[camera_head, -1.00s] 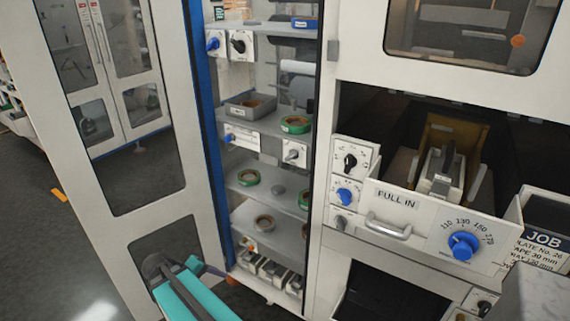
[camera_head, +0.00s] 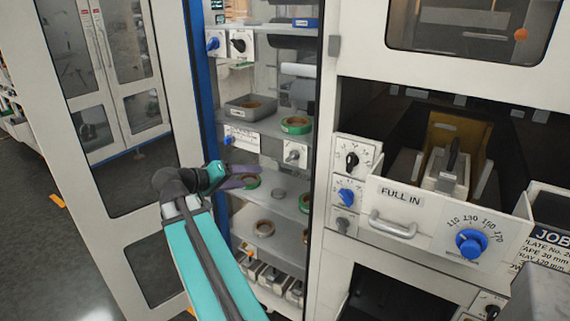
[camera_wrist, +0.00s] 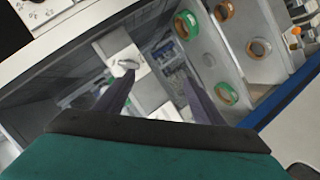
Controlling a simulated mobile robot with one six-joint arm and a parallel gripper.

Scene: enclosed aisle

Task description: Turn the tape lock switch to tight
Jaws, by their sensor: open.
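Several switches on white plates sit in the open shelf cabinet; their labels are too small to read, so I cannot tell which is the tape lock switch. A grey knob plate (camera_head: 293,154) is on the middle shelf's right front, and a plate with a blue lever (camera_head: 241,138) is at its left. My gripper (camera_head: 259,172) is in front of the shelves, below these plates. In the wrist view my gripper (camera_wrist: 157,84) is open, with nothing between its fingers. A white plate with a pale knob (camera_wrist: 126,64) shows beyond the left finger, apart from it.
Green and brown tape rolls (camera_head: 296,125) lie on the shelves. A blue knob (camera_head: 212,43) and a black knob (camera_head: 239,45) are higher up. A drawer (camera_head: 392,226) juts out at right. The cabinet's blue-edged door (camera_head: 201,80) stands at left.

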